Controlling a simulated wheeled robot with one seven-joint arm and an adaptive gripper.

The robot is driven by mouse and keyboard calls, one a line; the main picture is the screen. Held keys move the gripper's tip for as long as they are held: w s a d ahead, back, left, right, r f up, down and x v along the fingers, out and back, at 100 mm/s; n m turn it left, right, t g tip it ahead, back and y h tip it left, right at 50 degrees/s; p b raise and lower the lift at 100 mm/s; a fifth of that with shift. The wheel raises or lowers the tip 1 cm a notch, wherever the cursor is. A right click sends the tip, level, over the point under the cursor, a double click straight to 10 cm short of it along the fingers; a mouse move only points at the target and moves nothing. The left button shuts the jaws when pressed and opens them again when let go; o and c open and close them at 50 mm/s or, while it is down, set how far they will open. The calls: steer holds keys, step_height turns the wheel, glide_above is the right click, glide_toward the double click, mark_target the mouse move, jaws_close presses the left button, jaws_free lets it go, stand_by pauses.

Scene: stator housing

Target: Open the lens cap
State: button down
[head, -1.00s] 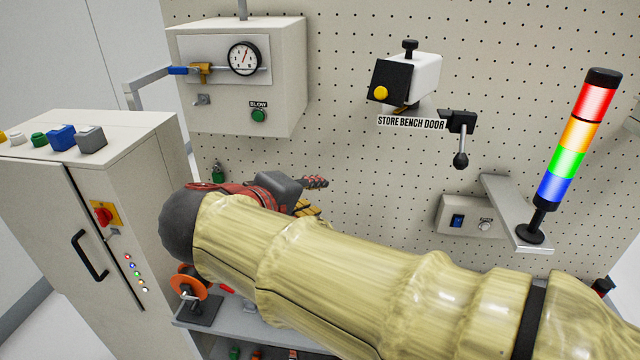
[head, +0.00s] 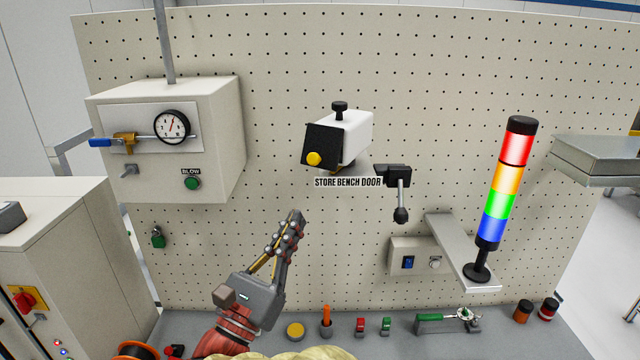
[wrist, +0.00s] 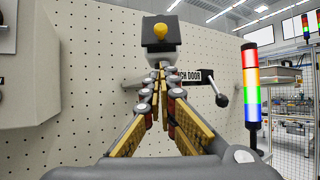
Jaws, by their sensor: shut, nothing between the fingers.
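A white camera-like box (head: 357,136) is mounted on the pegboard above the "STORE BENCH DOOR" label. A black square cap (head: 321,141) with a yellow knob (head: 314,158) covers its front face. The cap (wrist: 151,36) and knob (wrist: 160,31) also show at the top of the wrist view. My gripper (head: 295,214) points up, below and slightly left of the box, with its fingers together and empty. In the wrist view the fingertips (wrist: 159,67) appear just under the cap. In the head view they are apart from it.
A black lever (head: 401,200) hangs right of the box. A light tower (head: 503,185) stands on a shelf further right. A gauge cabinet (head: 215,150) is at left. Small parts line the bench (head: 400,345) below. The pegboard between gripper and box is clear.

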mark_target(316, 182)
steer(key=p+x, duration=0.2)
steer(key=x, duration=0.7)
steer(key=shift+w+d+r, duration=0.15)
steer(key=shift+w+d, duration=0.1)
steer(key=shift+w, duration=0.05)
steer(key=shift+w+d, duration=0.1)
steer(key=shift+w, duration=0.05)
steer(key=shift+r+p, duration=0.1)
steer(key=shift+p, duration=0.3)
